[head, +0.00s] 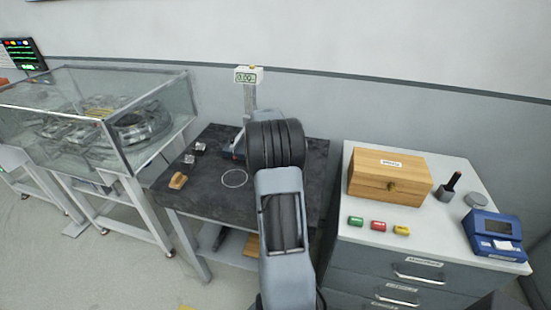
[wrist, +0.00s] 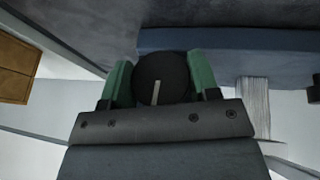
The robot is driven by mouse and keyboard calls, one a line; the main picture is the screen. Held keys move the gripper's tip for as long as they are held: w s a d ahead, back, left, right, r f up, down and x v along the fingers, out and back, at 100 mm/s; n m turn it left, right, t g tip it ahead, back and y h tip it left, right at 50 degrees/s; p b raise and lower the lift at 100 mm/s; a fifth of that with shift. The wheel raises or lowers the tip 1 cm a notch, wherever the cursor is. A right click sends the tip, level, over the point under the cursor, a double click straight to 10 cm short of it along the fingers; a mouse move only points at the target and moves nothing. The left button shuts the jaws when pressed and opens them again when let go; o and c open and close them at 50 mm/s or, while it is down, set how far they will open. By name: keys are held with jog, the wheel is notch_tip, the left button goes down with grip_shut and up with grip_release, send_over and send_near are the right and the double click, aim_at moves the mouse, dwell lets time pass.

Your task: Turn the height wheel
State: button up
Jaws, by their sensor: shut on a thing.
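In the wrist view, the height wheel (wrist: 162,78) is a round black knob with a pale line on its face. My gripper (wrist: 160,85) is shut on it, with one green finger pad on each side. The pale line points nearly straight down in that view. In the head view, the height gauge (head: 248,95) stands at the back of the dark table, and its display reads about 0.00. My arm covers the wheel and gripper in the head view. The gauge's blue base (wrist: 225,45) lies behind the wheel in the wrist view.
The dark table (head: 205,205) also holds a wooden block (head: 178,181), small metal blocks (head: 194,153) and a white circle marking (head: 234,178). To the right, a cabinet carries a wooden box (head: 390,177) and a blue device (head: 492,232). A glass case (head: 150,115) stands left.

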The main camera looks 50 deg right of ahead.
jog(key=shift+g+h, duration=0.3)
jog(key=shift+g, duration=0.1)
jog(key=o, duration=0.9)
jog(key=shift+r, duration=0.1)
jog(key=b+v, duration=0.1)
jog(key=v, duration=1.2)
jog(key=shift+w+a+r, duration=0.1)
jog(key=shift+a+r, duration=0.1)
jog(key=shift+r, duration=0.05)
jog(key=shift+n, duration=0.3)
